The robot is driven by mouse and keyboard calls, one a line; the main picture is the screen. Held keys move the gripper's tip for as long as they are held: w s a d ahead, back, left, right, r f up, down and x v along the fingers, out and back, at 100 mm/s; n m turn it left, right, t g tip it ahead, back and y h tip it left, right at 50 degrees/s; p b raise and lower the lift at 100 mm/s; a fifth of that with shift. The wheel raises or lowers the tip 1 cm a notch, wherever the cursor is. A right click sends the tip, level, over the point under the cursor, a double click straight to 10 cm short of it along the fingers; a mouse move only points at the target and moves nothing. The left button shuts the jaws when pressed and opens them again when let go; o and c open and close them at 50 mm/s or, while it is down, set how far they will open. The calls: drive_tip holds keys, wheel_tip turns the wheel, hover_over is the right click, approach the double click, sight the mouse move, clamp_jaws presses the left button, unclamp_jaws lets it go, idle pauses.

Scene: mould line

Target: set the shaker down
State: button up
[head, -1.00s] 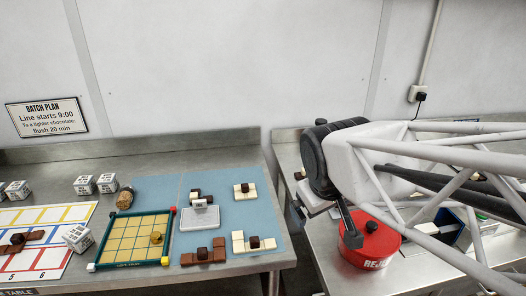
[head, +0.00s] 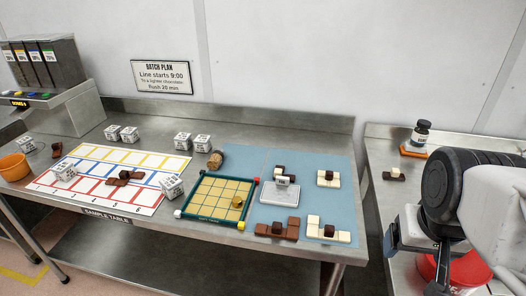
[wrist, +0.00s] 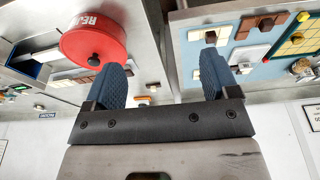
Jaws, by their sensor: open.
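A small dark bottle with a pale label, which I take to be the shaker (head: 421,134), stands upright at the back of the right-hand bench, on or just behind an orange pad (head: 412,152). My gripper (head: 412,264) is in front of it and apart from it, over the front left part of that bench. In the wrist view my gripper (wrist: 163,62) has its two blue pads wide apart with nothing between them. I cannot make out the shaker in the wrist view.
A red canister (wrist: 95,38) stands close to my gripper; my arm partly hides it in the head view. A chocolate piece on a wafer (head: 394,174) lies on the right bench. A gap separates it from the left bench, which holds a blue mat (head: 340,205) and a gridded board (head: 215,202).

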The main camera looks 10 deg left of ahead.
drive_tip(key=w+a+r+g, duration=0.1)
drive_tip(key=w+a, duration=0.6)
drive_tip(key=w, duration=0.4)
drive_tip(key=w+a+r+g, duration=0.2)
drive_tip(key=w+a, duration=0.5)
drive_tip(key=w, duration=0.3)
drive_tip(key=w+a+r+g, duration=0.1)
drive_tip(key=w+a, duration=0.6)
drive_tip(key=w, duration=0.4)
drive_tip(key=g, duration=0.3)
hover_over(217, 152)
drive_tip(key=w, duration=0.2)
wheel_tip(217, 152, down, 18)
drive_tip(key=shift+w+a+r, duration=0.1)
drive_tip(key=shift+w+r, duration=0.05)
drive_tip(key=shift+r, duration=0.05)
drive_tip(key=shift+f, duration=0.1)
drive_tip(key=shift+x, duration=1.2)
drive_tip(key=shift+f, duration=0.1)
